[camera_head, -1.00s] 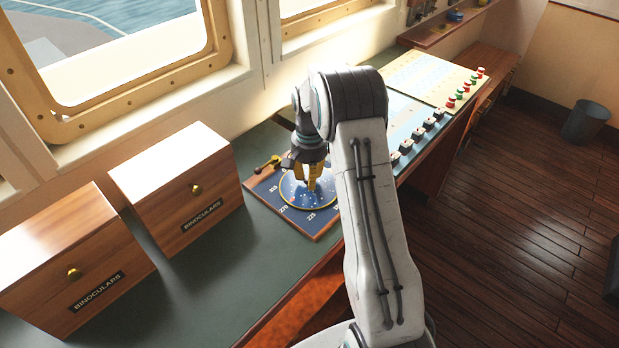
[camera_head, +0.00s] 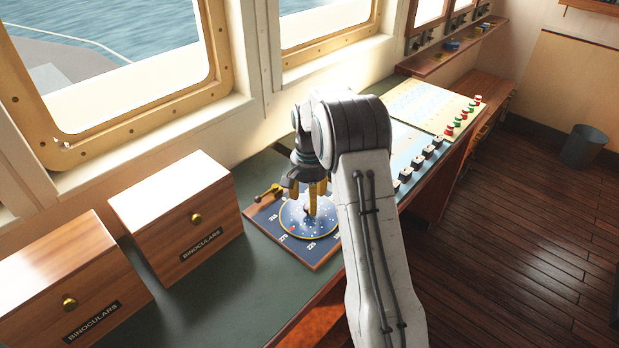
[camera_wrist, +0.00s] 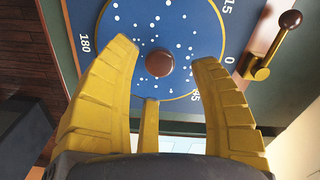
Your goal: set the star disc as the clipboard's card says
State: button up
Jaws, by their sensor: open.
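The star disc (camera_head: 291,222) is a blue round plate with white dots and a yellow rim. It lies on a dark blue board (camera_head: 270,226) with numbers around it, on the green counter. In the wrist view, the star disc (camera_wrist: 203,30) has a brown round knob (camera_wrist: 160,63) at its middle. My gripper (camera_head: 313,212) is over the disc. In the wrist view, the yellow fingers of my gripper (camera_wrist: 167,56) are open, one on each side of the knob, with gaps between. I see no clipboard.
Two wooden boxes marked BINOCULARS (camera_head: 180,205) (camera_head: 62,280) stand left of the board. A panel with switches and coloured buttons (camera_head: 440,105) lies beyond my arm to the right. Windows (camera_head: 130,70) line the back.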

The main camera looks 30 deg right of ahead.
notch_tip(320, 180, up, 9)
dwell(0.4)
jog(key=shift+f, duration=0.1)
dwell(0.4)
jog(key=s+f+n, duration=0.1)
jog(key=f, duration=0.1)
jog(key=s+f+n, duration=0.1)
jog(key=f+n, duration=0.1)
jog(key=s+a+f+n, duration=0.1)
jog(key=f, duration=0.1)
jog(key=shift+s+n+g, duration=0.3)
jog(key=shift+s+g, duration=0.1)
jog(key=s+a+r+n+t, duration=0.1)
jog(key=s+a+r+n, duration=0.2)
jog(key=s, duration=0.9)
jog(key=s+a+r, duration=0.3)
jog(key=s+a, duration=0.2)
jog(key=s, duration=0.6)
notch_tip(320, 180, up, 6)
jog(key=s+a+n+t, duration=0.1)
jog(key=s+t, duration=0.1)
jog(key=t, duration=0.2)
jog(key=shift+s+a, duration=0.25)
jog(key=shift+a, duration=0.15)
